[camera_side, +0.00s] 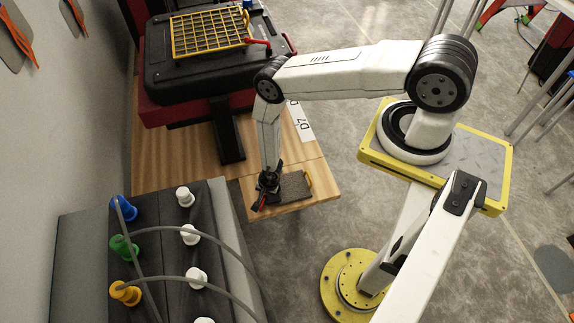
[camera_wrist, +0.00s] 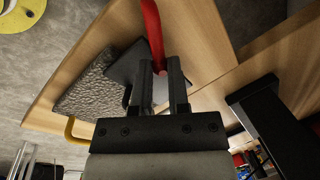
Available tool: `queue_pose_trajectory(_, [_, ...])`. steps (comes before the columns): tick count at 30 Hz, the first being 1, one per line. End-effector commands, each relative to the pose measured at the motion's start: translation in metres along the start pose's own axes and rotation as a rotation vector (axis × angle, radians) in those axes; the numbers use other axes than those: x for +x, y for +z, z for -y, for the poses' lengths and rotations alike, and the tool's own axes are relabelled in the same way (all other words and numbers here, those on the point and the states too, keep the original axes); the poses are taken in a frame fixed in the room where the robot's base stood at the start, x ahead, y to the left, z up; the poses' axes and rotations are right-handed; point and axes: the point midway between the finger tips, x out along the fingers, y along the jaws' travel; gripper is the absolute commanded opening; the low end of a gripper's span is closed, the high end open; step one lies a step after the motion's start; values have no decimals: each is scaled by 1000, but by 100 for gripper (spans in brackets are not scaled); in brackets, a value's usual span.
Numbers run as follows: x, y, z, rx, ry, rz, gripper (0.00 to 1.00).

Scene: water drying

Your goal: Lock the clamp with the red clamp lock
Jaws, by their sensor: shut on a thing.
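The red clamp lock (camera_wrist: 152,28) is a bent red bar. In the wrist view its end lies between the fingertips of my gripper (camera_wrist: 160,75), and the jaws are shut on it. In the side view my gripper (camera_side: 268,183) is low over the wooden table, pointing down, with the red bar (camera_side: 260,204) showing at its lower left. A dark grey piece (camera_wrist: 124,65) sits beside the fingers, over a rough grey plate (camera_wrist: 88,100). I cannot make out the clamp's jaws; the fingers hide where the red bar ends.
The rough plate has a yellow handle (camera_side: 308,176) and lies on the wooden table (camera_side: 178,160). A black bench (camera_side: 200,75) with a yellow grid (camera_side: 208,32) and another red lever (camera_side: 257,41) stands behind. A dark panel with coloured knobs (camera_side: 122,208) and hoses is at the front left.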

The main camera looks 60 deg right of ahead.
Motion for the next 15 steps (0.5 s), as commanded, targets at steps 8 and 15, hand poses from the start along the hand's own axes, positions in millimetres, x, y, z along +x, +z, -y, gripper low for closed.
queue_pose_trajectory(8, [0,-1,0,5,0,-1,30])
queue_pose_trajectory(15, [0,-1,0,3,0,-1,56])
